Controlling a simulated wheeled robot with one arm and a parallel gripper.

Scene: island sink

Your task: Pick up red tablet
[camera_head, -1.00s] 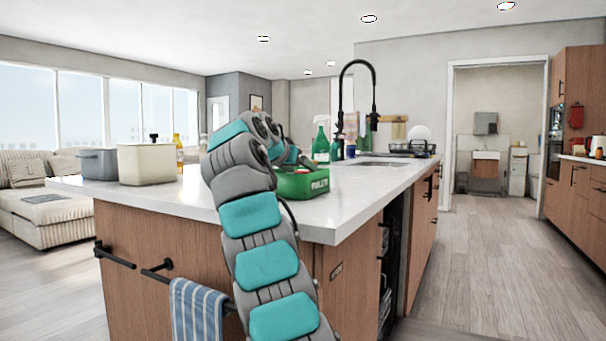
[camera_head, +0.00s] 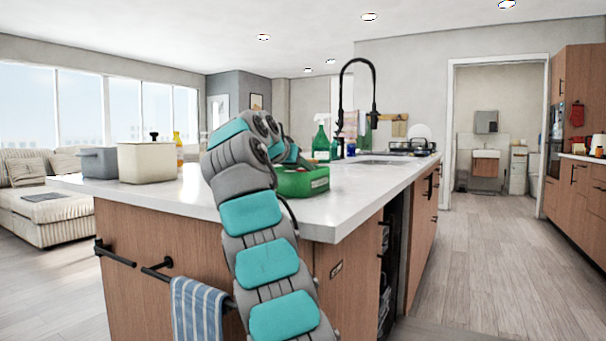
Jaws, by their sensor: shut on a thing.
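A green open box (camera_head: 303,182) with pale lettering on its side stands on the white island counter, near its right front part. My arm rises in front of the island and bends over toward this box. My gripper (camera_head: 298,160) is at the back of the box's top, mostly hidden by my own wrist and the box. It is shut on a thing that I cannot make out. No red tablet shows in this view; the inside of the box is largely hidden.
A green spray bottle (camera_head: 321,142), a black faucet (camera_head: 374,100) and a dish rack (camera_head: 410,148) are farther back. A striped towel (camera_head: 198,310) hangs in front. The counter's right front is clear.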

